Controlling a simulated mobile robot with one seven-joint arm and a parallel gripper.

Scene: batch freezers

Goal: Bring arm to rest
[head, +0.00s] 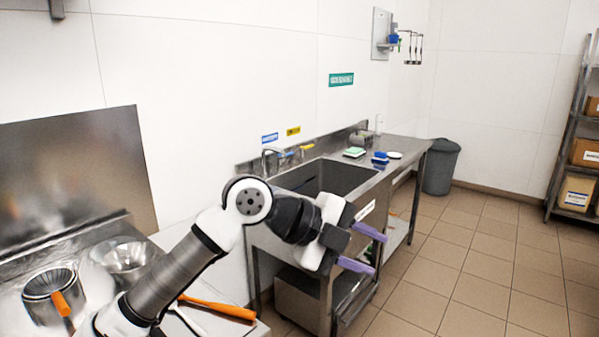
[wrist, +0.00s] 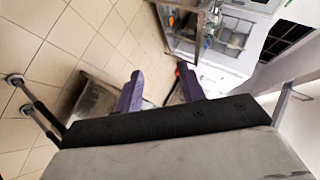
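My gripper (head: 364,248) is at the end of my arm, which reaches out to the right in the head view. Its two purple fingers are apart with nothing between them, so it is open and empty. It hangs in front of the steel sink unit (head: 325,180), over the tiled floor side. In the wrist view the purple fingers of my gripper (wrist: 160,92) also stand apart, with floor and equipment visible beyond them.
A steel counter at the left holds a bowl (head: 124,257), a metal container (head: 50,287) and an orange-handled tool (head: 218,308). A sponge (head: 354,152) lies beside the sink. A grey bin (head: 440,167) and a shelf with boxes (head: 577,192) stand farther right. The floor between is clear.

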